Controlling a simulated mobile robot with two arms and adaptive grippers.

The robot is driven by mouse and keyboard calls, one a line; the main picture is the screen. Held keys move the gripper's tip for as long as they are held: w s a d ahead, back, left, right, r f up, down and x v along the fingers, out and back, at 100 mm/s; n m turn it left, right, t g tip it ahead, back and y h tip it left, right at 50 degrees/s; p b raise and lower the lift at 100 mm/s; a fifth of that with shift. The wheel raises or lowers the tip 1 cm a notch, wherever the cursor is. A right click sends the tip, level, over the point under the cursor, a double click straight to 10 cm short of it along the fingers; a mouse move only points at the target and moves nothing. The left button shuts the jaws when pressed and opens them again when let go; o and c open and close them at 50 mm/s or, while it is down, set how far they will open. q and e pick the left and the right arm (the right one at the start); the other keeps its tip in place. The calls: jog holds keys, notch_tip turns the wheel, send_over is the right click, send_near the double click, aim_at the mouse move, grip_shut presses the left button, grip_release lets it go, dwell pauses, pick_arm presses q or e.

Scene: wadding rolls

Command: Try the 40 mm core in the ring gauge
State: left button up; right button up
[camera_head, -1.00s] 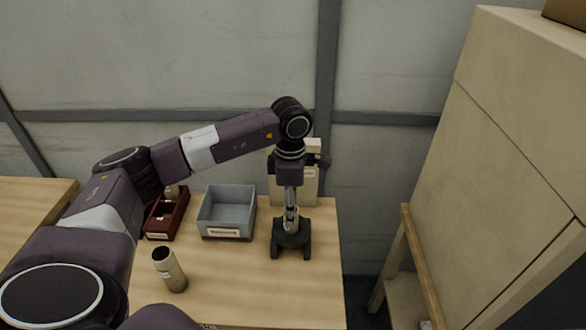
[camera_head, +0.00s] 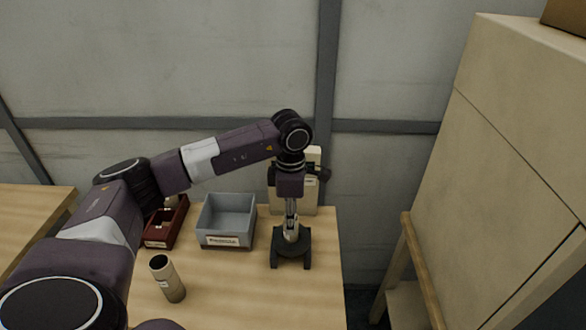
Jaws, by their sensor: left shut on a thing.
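My left gripper (camera_head: 291,205) points straight down at the right end of the table. Another core, a wider beige tube with a dark open top (camera_head: 167,281), stands alone near the table's front. My right gripper is out of view.
A grey open bin (camera_head: 226,241) with a label and a dark red divided tray (camera_head: 160,241) stand left of the gauge. A beige device (camera_head: 312,180) is behind my gripper. A large pale cabinet (camera_head: 500,170) stands at the right, beyond a gap.

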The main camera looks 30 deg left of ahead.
pick_arm(q)
notch_tip(320, 180, up, 11)
jog(key=p, duration=0.6)
jog(key=shift+p, duration=0.35)
dwell(1.1)
